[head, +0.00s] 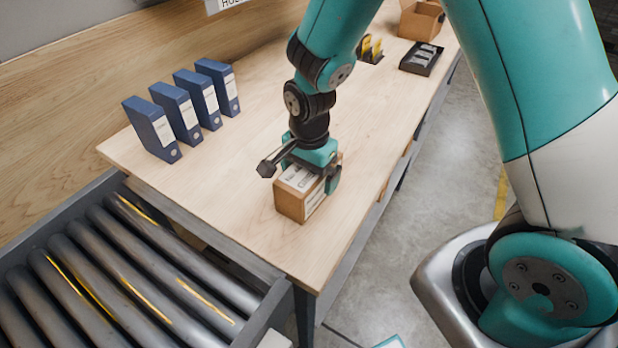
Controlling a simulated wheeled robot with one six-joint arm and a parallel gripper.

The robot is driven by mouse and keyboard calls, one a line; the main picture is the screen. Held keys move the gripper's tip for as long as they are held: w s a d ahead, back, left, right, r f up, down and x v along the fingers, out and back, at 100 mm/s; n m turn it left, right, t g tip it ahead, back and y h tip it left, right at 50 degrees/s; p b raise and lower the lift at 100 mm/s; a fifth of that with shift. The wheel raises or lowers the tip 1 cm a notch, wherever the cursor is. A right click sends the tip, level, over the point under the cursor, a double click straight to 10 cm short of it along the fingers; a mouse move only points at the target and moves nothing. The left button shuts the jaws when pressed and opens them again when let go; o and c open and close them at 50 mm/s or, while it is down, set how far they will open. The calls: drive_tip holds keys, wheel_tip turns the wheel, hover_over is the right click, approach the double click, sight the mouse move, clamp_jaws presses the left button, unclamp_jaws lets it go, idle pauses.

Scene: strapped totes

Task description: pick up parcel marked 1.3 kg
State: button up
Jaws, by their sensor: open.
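A brown cardboard parcel (290,203) with white labels on its top and side sits on the wooden table near its front right edge. The label print is too small to read a weight. My gripper (303,174) is right over the parcel, pointing down, with its teal fingers open. One finger shows at the parcel's right side, low beside it. The other finger is hidden or hard to make out, and I cannot tell whether either touches the parcel.
Several blue binders (175,110) stand at the table's left. A roller conveyor (130,265) adjoins the near end. A black tray (421,59), a yellow-filled holder (370,50) and an open cardboard box (421,20) are at the far end. The table (245,165) is clear around the parcel.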

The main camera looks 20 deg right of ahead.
drive_tip(key=shift+f, duration=0.3)
drive_tip(key=c, duration=1.6)
drive_tip(key=shift+w+r, duration=0.1)
drive_tip(key=shift+c, duration=1.2)
